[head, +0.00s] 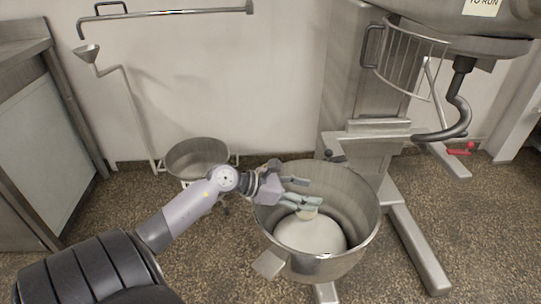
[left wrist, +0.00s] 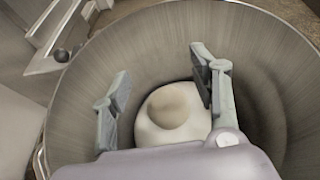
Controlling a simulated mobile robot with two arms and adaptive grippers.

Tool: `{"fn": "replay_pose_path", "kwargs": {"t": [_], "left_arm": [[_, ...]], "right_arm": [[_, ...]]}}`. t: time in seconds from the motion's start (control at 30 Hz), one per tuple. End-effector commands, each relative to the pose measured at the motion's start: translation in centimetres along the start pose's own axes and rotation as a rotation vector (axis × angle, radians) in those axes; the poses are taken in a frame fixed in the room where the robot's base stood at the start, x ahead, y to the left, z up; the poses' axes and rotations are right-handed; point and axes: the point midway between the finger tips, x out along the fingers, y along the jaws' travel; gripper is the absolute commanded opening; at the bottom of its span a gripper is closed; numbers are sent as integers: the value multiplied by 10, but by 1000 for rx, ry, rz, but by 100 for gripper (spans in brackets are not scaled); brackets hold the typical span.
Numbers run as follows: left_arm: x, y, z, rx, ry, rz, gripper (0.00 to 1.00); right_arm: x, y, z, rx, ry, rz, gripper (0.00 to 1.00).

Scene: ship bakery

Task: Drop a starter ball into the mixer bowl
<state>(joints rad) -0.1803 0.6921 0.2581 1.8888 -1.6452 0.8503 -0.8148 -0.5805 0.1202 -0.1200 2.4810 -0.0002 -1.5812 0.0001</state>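The steel mixer bowl (head: 362,228) stands below the mixer, with a pale rounded mass (head: 305,238) at its bottom. A small cream starter ball (head: 307,214) shows just under my left gripper's fingers in the head view. In the left wrist view the starter ball (left wrist: 173,106) appears over the pale mass (left wrist: 150,133), and I cannot tell whether it touches it. My left gripper (head: 297,192) is inside the bowl's mouth. Its fingers (left wrist: 160,90) are spread, with gaps beside the ball. The bowl wall (left wrist: 265,60) surrounds them. My right gripper is not in view.
The mixer's dough hook (head: 460,115) and wire guard (head: 408,62) hang above and right of the bowl. The mixer's leg (head: 415,240) runs along the floor at right. A smaller steel bowl (head: 198,150) stands behind my left arm, and a steel counter (head: 40,140) is at left.

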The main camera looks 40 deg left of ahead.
Motion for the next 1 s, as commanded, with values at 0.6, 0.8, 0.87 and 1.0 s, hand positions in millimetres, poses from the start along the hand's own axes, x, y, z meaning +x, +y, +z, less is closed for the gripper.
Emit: {"fn": "replay_pose_path", "kwargs": {"t": [0.6, 0.8, 0.87, 1.0], "left_arm": [[-5, 0, -2, -1, 3, 0, 73], [-35, -1, -2, 0, 6, 0, 73], [-48, 0, -2, -2, 5, 1, 73], [-77, 0, -2, -3, 3, 1, 73]], "right_arm": [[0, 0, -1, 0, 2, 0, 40], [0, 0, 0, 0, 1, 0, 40], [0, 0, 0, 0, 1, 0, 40], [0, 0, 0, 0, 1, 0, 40]]}}
